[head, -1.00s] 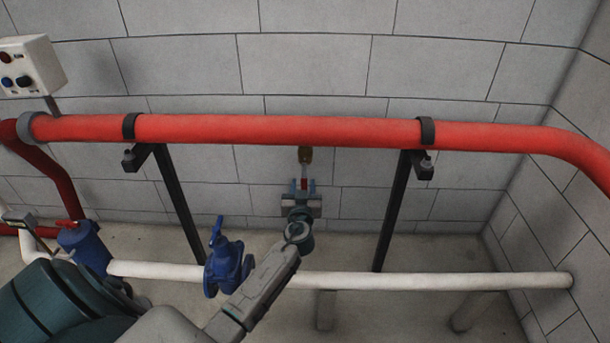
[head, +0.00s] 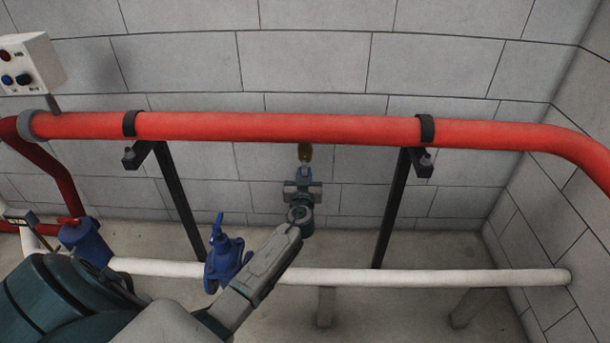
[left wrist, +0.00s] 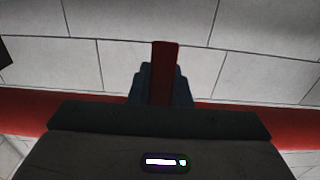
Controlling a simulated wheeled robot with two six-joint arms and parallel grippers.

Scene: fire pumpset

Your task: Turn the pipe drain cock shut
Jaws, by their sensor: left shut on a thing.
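The gripper hides the lever in the head view. In the left wrist view the red lever (left wrist: 165,60) stands up between the dark blue fingers (left wrist: 162,88) and sticks out past them. The cock's body does not show clearly there. My right gripper is not in view.
The red pipe (head: 230,127) crosses above my gripper, held by dark brackets. A white pipe (head: 410,278) runs low, with a blue valve (head: 226,258) close beside my left forearm. A control box (head: 30,65) is at upper left. A block wall (head: 310,60) stands behind.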

